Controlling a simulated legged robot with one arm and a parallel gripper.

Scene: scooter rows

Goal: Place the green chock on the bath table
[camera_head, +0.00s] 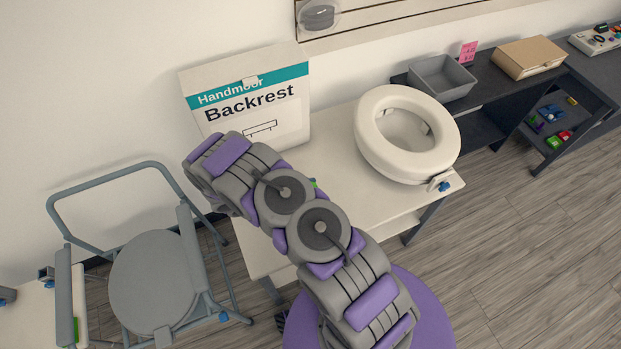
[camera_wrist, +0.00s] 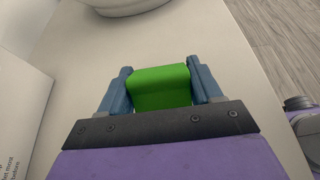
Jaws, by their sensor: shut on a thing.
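My gripper (camera_wrist: 160,70) is shut on the green chock (camera_wrist: 159,88), which sits between its two blue fingers in the wrist view. In the head view my arm hides nearly all of the gripper; only a speck of the green chock (camera_head: 313,183) shows beside the arm. The bath table (camera_head: 335,150) is the white table ahead of me. Its pale top (camera_wrist: 165,45) lies behind and below the chock in the wrist view. I cannot tell whether the chock touches the top.
A Backrest box (camera_head: 250,105) stands on the table's left, and a white raised toilet seat (camera_head: 407,135) on its right. Bare tabletop lies between them. A grey commode chair (camera_head: 155,280) is at left. A dark shelf unit (camera_head: 490,100) with a grey bin (camera_head: 441,78) is at right.

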